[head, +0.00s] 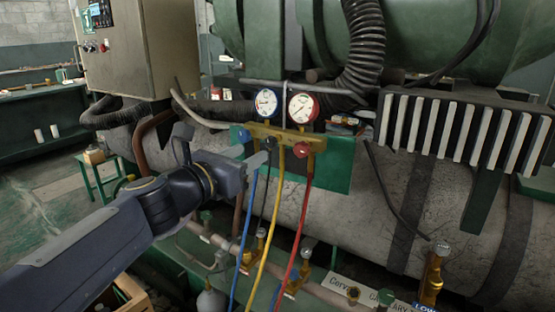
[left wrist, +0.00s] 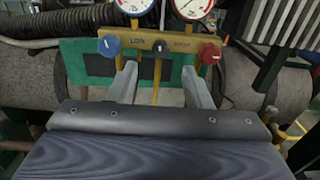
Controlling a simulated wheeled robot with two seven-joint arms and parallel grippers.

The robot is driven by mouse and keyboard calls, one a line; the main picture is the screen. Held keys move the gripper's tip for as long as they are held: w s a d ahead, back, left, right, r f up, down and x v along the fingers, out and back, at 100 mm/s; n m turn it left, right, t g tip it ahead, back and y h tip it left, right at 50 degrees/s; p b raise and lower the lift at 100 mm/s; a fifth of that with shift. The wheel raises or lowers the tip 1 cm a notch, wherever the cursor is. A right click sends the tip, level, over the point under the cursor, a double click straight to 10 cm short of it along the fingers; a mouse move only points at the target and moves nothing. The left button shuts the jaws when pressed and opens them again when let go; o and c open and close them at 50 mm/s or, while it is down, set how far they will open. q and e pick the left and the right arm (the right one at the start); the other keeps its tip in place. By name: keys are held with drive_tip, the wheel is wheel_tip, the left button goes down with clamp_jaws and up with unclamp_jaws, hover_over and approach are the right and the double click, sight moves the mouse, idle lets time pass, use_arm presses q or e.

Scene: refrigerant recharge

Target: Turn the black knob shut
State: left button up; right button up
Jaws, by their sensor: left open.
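The black knob (head: 268,143) sits in the middle of the brass manifold (head: 286,134), between a blue knob (head: 240,134) and a red knob (head: 301,149). My left gripper (head: 224,145) is open and empty in front of the manifold. In the left wrist view, the black knob (left wrist: 158,46) stands above the gap between the two fingertips of my left gripper (left wrist: 159,68), roughly centred. The fingers are not around it in that picture. My right gripper is not in view.
A blue-rimmed gauge (head: 265,104) and a red gauge (head: 302,108) stand on the manifold. Blue, yellow and red hoses (head: 308,200) hang below it. A black corrugated hose (head: 364,50) runs close above right. A large grey tank (head: 350,225) lies behind.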

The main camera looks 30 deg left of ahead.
sight(268, 143)
use_arm(q)
drive_tip(key=w, duration=0.4)
drive_tip(key=w+b, duration=0.1)
drive_tip(key=w, duration=0.1)
drive_tip(key=shift+w+d, duration=0.25)
drive_tip(key=shift+w, duration=0.05)
clamp_jaws()
